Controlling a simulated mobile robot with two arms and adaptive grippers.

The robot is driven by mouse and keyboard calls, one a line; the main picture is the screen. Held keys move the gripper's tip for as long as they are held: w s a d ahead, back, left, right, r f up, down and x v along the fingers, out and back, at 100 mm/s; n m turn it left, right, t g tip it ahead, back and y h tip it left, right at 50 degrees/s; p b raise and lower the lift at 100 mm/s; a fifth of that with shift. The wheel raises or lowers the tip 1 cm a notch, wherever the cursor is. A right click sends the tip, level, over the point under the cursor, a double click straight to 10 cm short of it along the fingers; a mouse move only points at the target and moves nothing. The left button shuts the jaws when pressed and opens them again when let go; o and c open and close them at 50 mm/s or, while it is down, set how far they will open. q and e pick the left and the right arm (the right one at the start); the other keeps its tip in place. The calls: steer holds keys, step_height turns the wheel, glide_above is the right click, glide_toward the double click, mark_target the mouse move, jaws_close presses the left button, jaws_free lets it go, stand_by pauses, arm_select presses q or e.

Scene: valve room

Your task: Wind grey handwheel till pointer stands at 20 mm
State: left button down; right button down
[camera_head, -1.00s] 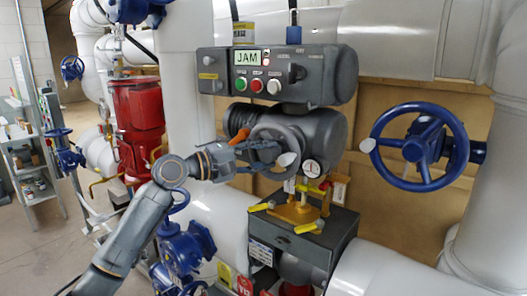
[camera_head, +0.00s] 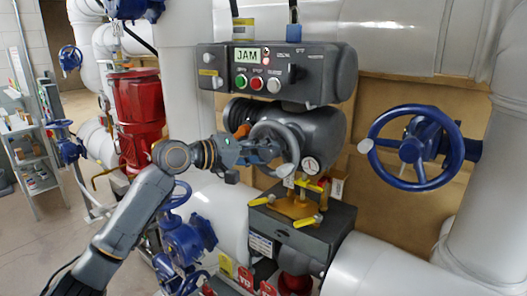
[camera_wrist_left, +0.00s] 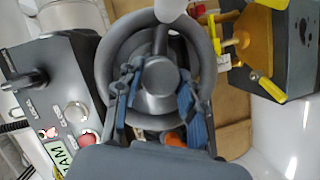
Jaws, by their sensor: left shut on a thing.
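The grey handwheel (camera_head: 291,134) sits on the front of a dark grey actuator body (camera_head: 322,132), below the control box. It also shows in the left wrist view (camera_wrist_left: 106,52), with its hub, spokes and a pale knob (camera_wrist_left: 170,9) on the rim. My left gripper (camera_head: 268,151) reaches in from the left and is shut on the handwheel. In the wrist view its two fingers (camera_wrist_left: 158,98) lie on either side of the hub. I cannot make out a pointer or millimetre scale. My right gripper is out of view.
A control box (camera_head: 318,75) with a green "JAM" display hangs just above the wheel. Yellow-handled fittings (camera_head: 300,206) on a dark box sit below. A blue handwheel (camera_head: 375,132) stands right, a red cylinder (camera_head: 138,105) left, with pale pipes around.

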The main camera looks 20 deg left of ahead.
arm_select(q)
steer(key=shift+f, duration=0.1)
steer(key=c, duration=0.8)
jaws_free()
steer(key=shift+s+a, duration=0.15)
steer(key=v, duration=1.1)
steer(key=shift+s+a, duration=0.2)
steer(key=shift+s, duration=0.05)
